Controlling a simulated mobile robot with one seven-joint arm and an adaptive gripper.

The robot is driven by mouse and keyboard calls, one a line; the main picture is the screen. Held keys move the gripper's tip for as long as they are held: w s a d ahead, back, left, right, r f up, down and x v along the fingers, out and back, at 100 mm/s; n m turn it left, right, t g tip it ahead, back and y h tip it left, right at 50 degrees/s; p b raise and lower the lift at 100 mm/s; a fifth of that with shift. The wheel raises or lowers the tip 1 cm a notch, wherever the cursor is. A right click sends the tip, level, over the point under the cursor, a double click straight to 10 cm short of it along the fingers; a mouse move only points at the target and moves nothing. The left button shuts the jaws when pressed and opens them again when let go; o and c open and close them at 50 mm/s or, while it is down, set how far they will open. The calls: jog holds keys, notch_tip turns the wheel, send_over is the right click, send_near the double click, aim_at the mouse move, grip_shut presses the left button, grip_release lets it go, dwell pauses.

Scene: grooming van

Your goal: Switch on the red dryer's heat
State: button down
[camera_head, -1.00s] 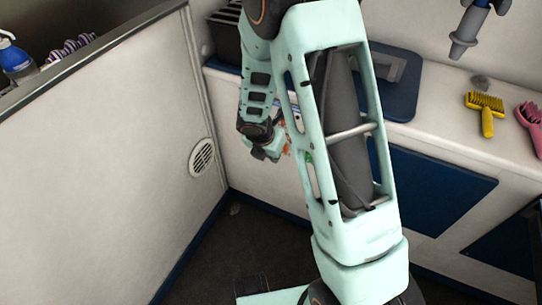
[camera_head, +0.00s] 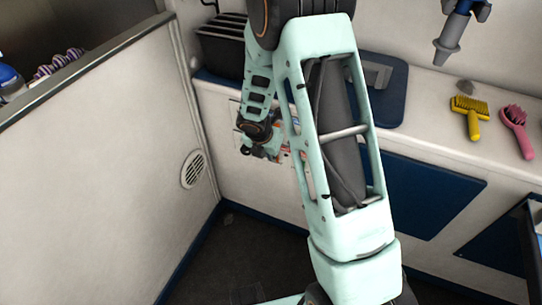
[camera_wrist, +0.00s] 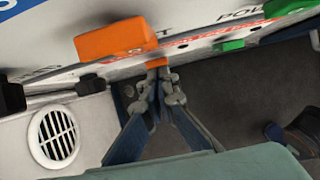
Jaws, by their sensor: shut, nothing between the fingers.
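A white switch panel with printed lettering (camera_wrist: 205,38) fills the top of the wrist view. It carries a large orange switch (camera_wrist: 115,38), a small orange one (camera_wrist: 157,62), green ones (camera_wrist: 230,45) and black ones (camera_wrist: 90,84). Which switch belongs to the red dryer's heat cannot be read. My gripper (camera_wrist: 157,76) is shut and empty, its tips just below the small orange switch; contact cannot be told. In the head view my gripper (camera_head: 264,154) is low against the counter front, and my arm hides part of the panel. No red dryer is recognisable.
A black slotted box (camera_head: 222,46) stands at the counter's back left. A yellow brush (camera_head: 471,115), a pink brush (camera_head: 517,130) and a blue-grey nozzle (camera_head: 450,38) are at right. A white partition (camera_head: 90,180) with a round vent (camera_head: 194,170) bounds the left.

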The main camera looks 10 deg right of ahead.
jog(key=shift+w+d+r, duration=0.1)
jog(key=shift+w+d, duration=0.05)
jog(key=shift+r+p, duration=0.8)
